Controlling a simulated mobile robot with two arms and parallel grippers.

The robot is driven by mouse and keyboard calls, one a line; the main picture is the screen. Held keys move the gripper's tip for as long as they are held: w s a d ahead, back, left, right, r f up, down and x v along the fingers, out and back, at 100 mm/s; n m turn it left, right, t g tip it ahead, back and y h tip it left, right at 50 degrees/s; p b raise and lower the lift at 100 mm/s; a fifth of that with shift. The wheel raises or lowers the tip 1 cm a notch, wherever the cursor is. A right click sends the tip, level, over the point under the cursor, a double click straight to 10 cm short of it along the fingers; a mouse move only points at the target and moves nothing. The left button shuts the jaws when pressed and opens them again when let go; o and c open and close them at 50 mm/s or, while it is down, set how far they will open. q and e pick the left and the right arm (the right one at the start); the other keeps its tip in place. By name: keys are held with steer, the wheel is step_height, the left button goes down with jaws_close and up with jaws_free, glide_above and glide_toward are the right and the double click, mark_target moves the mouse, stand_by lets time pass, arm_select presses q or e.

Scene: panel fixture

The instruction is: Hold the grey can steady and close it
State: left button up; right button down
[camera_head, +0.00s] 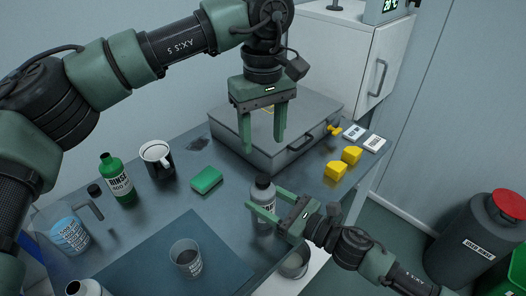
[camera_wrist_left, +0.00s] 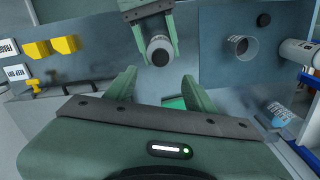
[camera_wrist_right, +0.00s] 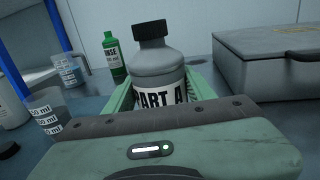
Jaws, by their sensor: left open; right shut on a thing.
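The grey can is a grey bottle (camera_head: 264,188) with a white label. It stands upright near the table's front edge; its black cap (camera_wrist_right: 151,32) sits on its neck in the right wrist view. Whether the cap is tight I cannot tell. My right gripper (camera_head: 268,216) is shut around the can's body from the front; the can also shows in the left wrist view (camera_wrist_left: 160,52). My left gripper (camera_head: 263,146) is open and empty, pointing down above the table between the can and the grey case. Its fingers show in the left wrist view (camera_wrist_left: 158,85), apart from the can.
The grey case (camera_head: 270,120) stands behind. A beaker (camera_head: 186,259) stands on the blue mat (camera_head: 150,255). Yellow blocks (camera_head: 345,160) are right.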

mark_target(273, 204)
arm_select(q)
steer(key=shift+r, duration=0.55)
arm_select(e)
steer(key=shift+c, duration=2.2)
jaws_free()
arm_select(q)
steer(key=shift+f, duration=0.1)
arm_select(e)
steer(key=shift+s+d, duration=0.15)
steer(key=shift+d, duration=0.15)
steer(key=b+v, duration=0.2)
steer(key=v, duration=0.4)
steer(key=shift+s+d+f, duration=0.15)
steer(key=shift+s+d, duration=0.25)
arm_select(q)
step_height(273, 204, down, 2)
steer(key=shift+f, duration=0.1)
